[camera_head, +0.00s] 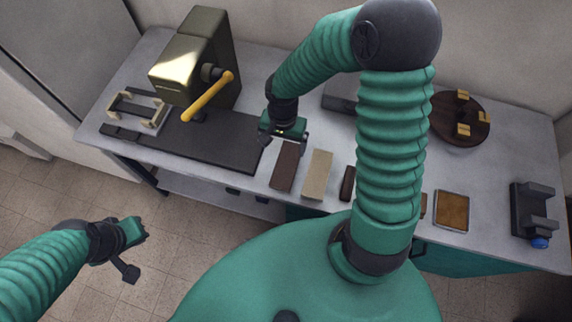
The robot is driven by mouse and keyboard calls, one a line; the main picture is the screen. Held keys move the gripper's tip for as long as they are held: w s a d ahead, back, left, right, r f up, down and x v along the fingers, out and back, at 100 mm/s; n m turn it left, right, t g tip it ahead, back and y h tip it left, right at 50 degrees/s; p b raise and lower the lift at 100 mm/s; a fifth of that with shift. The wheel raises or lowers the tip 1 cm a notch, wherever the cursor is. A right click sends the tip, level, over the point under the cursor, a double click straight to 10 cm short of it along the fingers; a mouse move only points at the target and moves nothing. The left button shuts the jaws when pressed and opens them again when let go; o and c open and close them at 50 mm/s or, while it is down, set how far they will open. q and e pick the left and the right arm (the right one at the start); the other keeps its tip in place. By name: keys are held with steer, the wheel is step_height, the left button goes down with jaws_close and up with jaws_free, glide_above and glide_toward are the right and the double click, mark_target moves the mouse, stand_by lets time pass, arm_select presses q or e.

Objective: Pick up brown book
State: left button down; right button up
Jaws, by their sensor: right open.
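A dark brown book-like block (285,168) lies flat near the front edge of the table. My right gripper (283,142) is open and empty over its far end, fingers spread to either side; whether it touches the block cannot be told. A beige block (318,174) lies just to its right. Another dark brown block (347,184) lies further right, partly hidden by my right arm. My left gripper (136,252) is low at the left, in front of the table and away from the blocks, its fingers apart and empty.
The grey table (500,170) carries a brass-coloured machine with a yellow handle (208,96) on a dark mat (225,146). To the right are a round brown stand (440,113), a framed brown panel (452,210) and a dark holder (533,207).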

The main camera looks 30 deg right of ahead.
glide_above(286, 164)
steer(key=f, duration=0.7)
steer(key=shift+w+a+b, duration=0.1)
steer(key=shift+w+b, duration=0.15)
steer(key=shift+b, duration=0.1)
steer(key=f, duration=0.4)
steer(key=shift+s+f, duration=0.4)
steer(key=shift+w+f, duration=0.1)
steer(key=shift+f, duration=0.05)
steer(key=c, duration=1.6)
steer(key=shift+r, duration=0.2)
